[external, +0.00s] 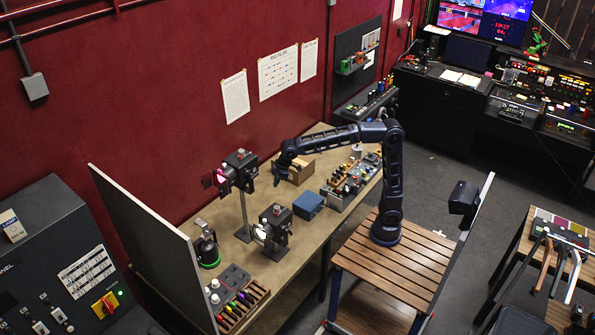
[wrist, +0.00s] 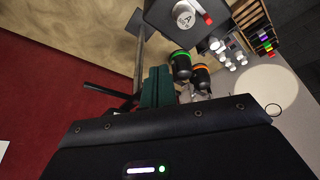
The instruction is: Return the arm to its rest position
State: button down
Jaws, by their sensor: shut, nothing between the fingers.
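My dark arm stands on a slatted wooden stand (external: 385,265) and reaches left over the workbench. My gripper (external: 278,176) hangs from its end above the bench, near an open cardboard box (external: 300,168). In the wrist view the gripper's dark green fingers (wrist: 157,86) are together, with nothing between them. No single cue button can be made out for certain.
Two black lamps (external: 239,170) (external: 275,228) stand left of the gripper. A black device with a green ring (external: 208,250), a rack of coloured pieces (external: 238,303) and a blue box (external: 308,204) are on the bench. A grey panel (external: 150,245) borders the left end.

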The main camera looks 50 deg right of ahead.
jog(key=s+d+f+m+t+h, duration=0.1)
jog(key=s+d+m, duration=0.25)
jog(key=d, duration=1.15)
jog(key=s+d+f+m+h, duration=0.15)
jog(key=s+d, duration=0.25)
jog(key=d, duration=1)
jog(key=s+d+f+m, duration=0.2)
jog(key=s+d+f, duration=0.2)
jog(key=s+d, duration=0.4)
jog(key=s+d+f+m, duration=0.3)
jog(key=s+d+f, duration=0.2)
jog(key=s+d, duration=0.2)
jog(key=shift+s+d+t, duration=0.35)
jog(key=shift+d+t, duration=0.05)
jog(key=shift+d, duration=0.1)
jog(key=c, duration=2.1)
grip_release()
